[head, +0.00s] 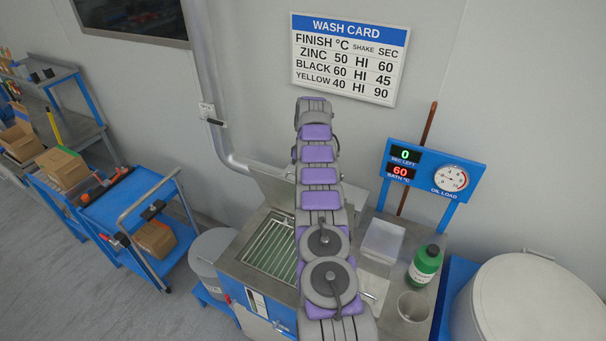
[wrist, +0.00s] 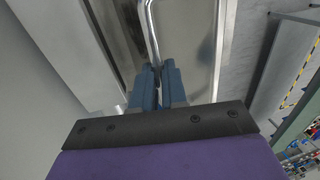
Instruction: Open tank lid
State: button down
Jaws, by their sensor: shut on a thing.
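The tank (head: 228,264) is a steel box with a blue front below the wall card. Its lid (head: 270,190) is a grey metal panel, raised and tilted up at the tank's back edge. The opening shows a greenish slatted grid (head: 270,249) inside; my arm covers the right part of tank and lid. In the wrist view the fingers of my gripper (wrist: 159,72) are closed together on a bent metal bar handle (wrist: 151,30) in front of a metal panel. The gripper is hidden behind my arm in the head view.
A grey bucket (head: 211,262) stands left of the tank. At right are a clear container (head: 383,240), a green bottle (head: 425,264), a beaker (head: 412,307) and a white drum (head: 535,300). A blue display (head: 432,170) reads 0 and 60. A blue cart (head: 130,215) stands at left.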

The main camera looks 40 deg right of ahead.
jog(key=shift+f, duration=0.1)
jog(key=c, duration=1.6)
grip_release()
jog(key=o, duration=0.3)
jog(key=shift+w+d+f, duration=0.1)
jog(key=shift+w+f, duration=0.05)
jog(key=shift+w, duration=0.15)
jog(key=shift+o, duration=0.7)
jog(key=shift+d, duration=0.1)
jog(key=shift+s, duration=0.2)
jog(key=shift+a+r+b, duration=0.2)
jog(key=shift+a+b, duration=0.1)
jog(key=shift+a, duration=0.05)
